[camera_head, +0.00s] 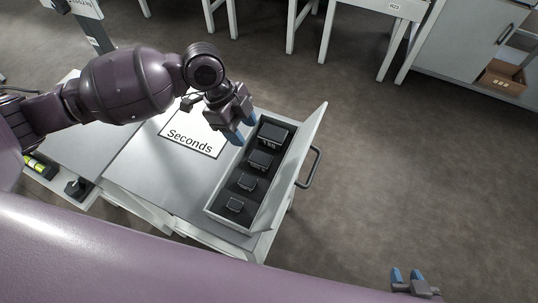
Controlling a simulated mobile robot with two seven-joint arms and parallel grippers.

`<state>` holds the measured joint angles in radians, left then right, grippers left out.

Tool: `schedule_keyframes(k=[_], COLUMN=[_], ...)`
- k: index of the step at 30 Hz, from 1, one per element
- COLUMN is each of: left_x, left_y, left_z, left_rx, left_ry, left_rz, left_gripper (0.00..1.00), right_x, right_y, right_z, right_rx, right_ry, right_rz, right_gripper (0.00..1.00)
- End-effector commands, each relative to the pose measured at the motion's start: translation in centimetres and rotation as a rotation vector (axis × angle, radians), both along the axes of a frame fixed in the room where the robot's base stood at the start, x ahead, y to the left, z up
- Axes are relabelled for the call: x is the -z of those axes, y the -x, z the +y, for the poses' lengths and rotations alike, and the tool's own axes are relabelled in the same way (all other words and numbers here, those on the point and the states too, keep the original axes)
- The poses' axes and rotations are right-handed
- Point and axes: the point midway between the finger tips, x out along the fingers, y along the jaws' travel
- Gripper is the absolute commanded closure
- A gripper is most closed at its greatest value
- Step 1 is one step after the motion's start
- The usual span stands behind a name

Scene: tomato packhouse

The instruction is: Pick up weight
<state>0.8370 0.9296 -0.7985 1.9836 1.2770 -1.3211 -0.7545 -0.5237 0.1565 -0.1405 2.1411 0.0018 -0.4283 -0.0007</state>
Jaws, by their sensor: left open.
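Several dark block-shaped weights lie in a row in an open drawer (212,212). The largest weight (272,133) is at the far end, then a slightly smaller weight (260,160), a smaller weight (247,183) and the smallest weight (235,205) at the near end. My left gripper (242,128) has blue fingertips and is open above the drawer's far left edge, beside the largest weight and apart from it as far as I can tell. My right gripper (407,276) shows at the bottom right, away from the drawer, over the floor; its jaw gap is unclear.
A white sign reading "Seconds" (191,135) lies on the grey cabinet top (145,165) left of the drawer. The drawer's raised front with its handle (309,168) borders the right side. A cardboard box (503,77) sits in the far cabinet. Floor right of the drawer is clear.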

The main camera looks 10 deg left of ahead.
Motion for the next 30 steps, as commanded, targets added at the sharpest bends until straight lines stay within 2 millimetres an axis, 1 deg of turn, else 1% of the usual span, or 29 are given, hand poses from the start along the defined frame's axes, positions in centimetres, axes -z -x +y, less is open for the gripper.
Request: schedule_keyframes(k=[5, 9, 12, 19, 27, 30], left_x=[1.7, 3.7, 4.8, 5.8, 9.2, 9.8], left_y=[0.2, 0.4, 0.5, 0.6, 1.3, 1.3], left_z=[-0.6, -1.5, -1.9, -2.5, -4.0, -4.2], left_rx=[0.000, 0.000, 0.000, 0.001, -0.001, -0.001], left_ry=[0.000, 0.002, 0.000, 0.001, 0.001, 0.000], left_rz=[0.003, 0.006, 0.005, 0.002, 0.006, 0.004], left_gripper=[0.49, 0.49, 0.49, 0.49, 0.49, 0.49], right_x=[0.4, 0.9, 1.2, 1.5, 2.9, 3.0], right_y=[0.1, 0.2, 0.3, 0.3, 1.0, 0.9], right_z=[0.0, 0.0, -0.1, -0.1, -0.2, -0.2], right_rx=[-0.001, -0.002, -0.003, -0.003, -0.003, -0.004], right_ry=[0.001, 0.002, 0.002, 0.003, 0.006, 0.006], right_rz=[0.006, 0.015, 0.018, 0.023, 0.050, 0.052], right_gripper=[0.64, 0.64, 0.64, 0.64, 0.64, 0.64])
